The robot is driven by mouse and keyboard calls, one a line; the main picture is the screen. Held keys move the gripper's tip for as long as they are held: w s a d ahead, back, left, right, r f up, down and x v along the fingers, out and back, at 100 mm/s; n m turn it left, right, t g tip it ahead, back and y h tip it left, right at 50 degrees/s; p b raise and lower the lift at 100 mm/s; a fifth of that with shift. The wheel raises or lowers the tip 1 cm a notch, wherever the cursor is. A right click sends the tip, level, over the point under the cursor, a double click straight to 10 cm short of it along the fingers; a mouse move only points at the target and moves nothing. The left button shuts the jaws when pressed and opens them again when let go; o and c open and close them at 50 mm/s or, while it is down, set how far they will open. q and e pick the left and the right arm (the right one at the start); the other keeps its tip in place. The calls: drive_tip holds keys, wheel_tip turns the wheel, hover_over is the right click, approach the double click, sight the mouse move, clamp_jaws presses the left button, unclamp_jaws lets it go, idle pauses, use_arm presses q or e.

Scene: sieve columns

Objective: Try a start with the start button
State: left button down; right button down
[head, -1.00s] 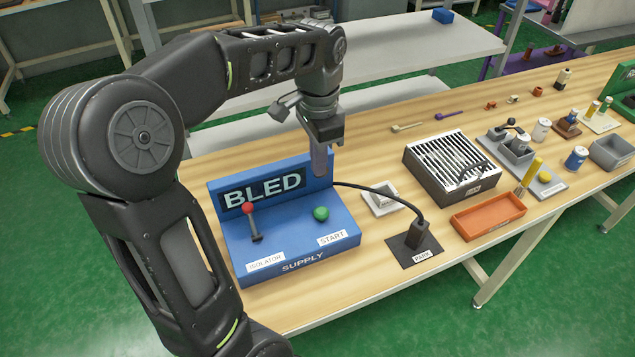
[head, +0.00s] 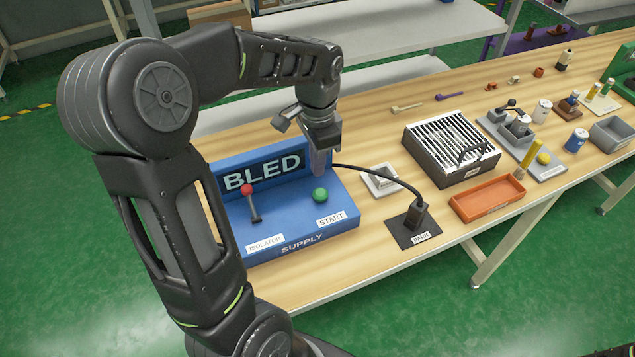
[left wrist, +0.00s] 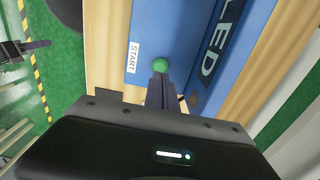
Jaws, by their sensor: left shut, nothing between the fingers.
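The green start button (head: 320,195) sits on the blue supply box (head: 300,222), behind the START label. It also shows in the left wrist view (left wrist: 159,64). My left gripper (head: 320,172) is shut and empty, with its fingers pointing down just above and behind the button. In the left wrist view the fingertips (left wrist: 159,78) are close beside the button; I cannot tell whether they touch it. A red-knobbed isolator lever (head: 247,190) stands upright left of the button. The box's raised back panel (head: 262,172) reads BLED. My right gripper is not in view.
A black cable runs from the box to a plug (head: 416,214) on the PARK plate (head: 407,237). A small pale tray (head: 381,180), a slatted black box (head: 450,150) and an orange tray (head: 488,196) stand to the right. The table's front strip is clear.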

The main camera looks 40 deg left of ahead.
sight(317, 194)
use_arm(q)
wheel_tip(317, 194, down, 7)
drive_tip(key=shift+f+p, duration=0.15)
drive_tip(key=shift+p, duration=0.3)
